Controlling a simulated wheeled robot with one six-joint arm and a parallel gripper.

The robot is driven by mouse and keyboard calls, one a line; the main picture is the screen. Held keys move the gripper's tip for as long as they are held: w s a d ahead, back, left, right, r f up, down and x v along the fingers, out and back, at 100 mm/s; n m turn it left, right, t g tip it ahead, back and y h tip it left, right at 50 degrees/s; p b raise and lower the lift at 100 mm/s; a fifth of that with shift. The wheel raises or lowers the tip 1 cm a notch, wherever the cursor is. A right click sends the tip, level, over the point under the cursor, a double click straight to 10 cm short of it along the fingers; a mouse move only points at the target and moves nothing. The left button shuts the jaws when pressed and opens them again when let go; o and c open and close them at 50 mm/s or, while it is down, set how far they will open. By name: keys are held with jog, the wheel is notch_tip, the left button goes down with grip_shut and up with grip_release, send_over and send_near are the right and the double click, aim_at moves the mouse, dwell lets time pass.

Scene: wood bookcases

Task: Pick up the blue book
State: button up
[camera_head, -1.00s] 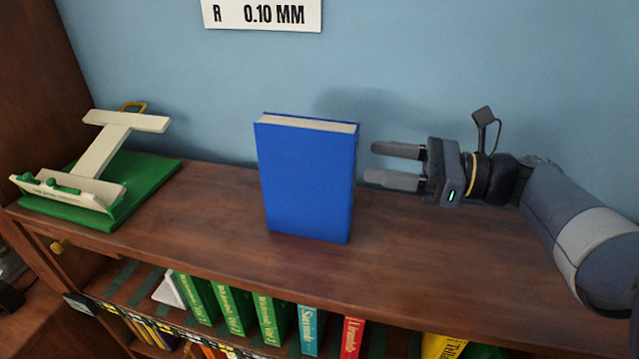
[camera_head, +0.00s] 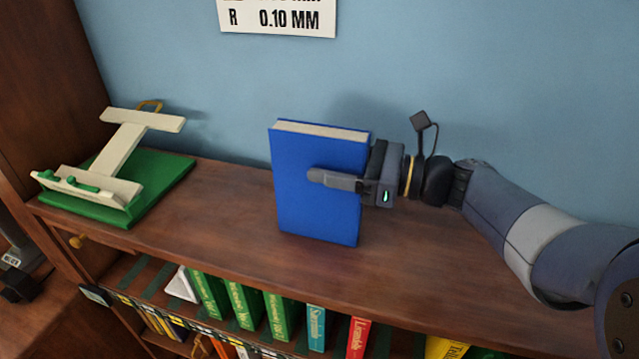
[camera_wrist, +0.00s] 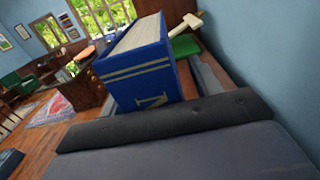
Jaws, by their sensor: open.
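The blue book (camera_head: 312,212) stands upright on the wooden bookcase top (camera_head: 420,265), its front cover facing the head camera. My gripper (camera_head: 338,178) reaches in from the right, level with the upper half of the book. One finger lies across the front cover; the other is hidden behind the book. The gripper is open around the book's right edge. In the wrist view the blue book (camera_wrist: 148,66) rises between the fingers, with its spine toward the camera. Whether either finger touches the covers cannot be told.
A green and cream book stand (camera_head: 118,170) sits on the left of the top. A blue wall (camera_head: 500,90) rises close behind. Below the front edge, a shelf holds several books, such as a green one (camera_head: 243,305).

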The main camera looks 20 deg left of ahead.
grip_shut()
dwell(0.6)
jog(key=shift+r, duration=0.1)
dwell(0.6)
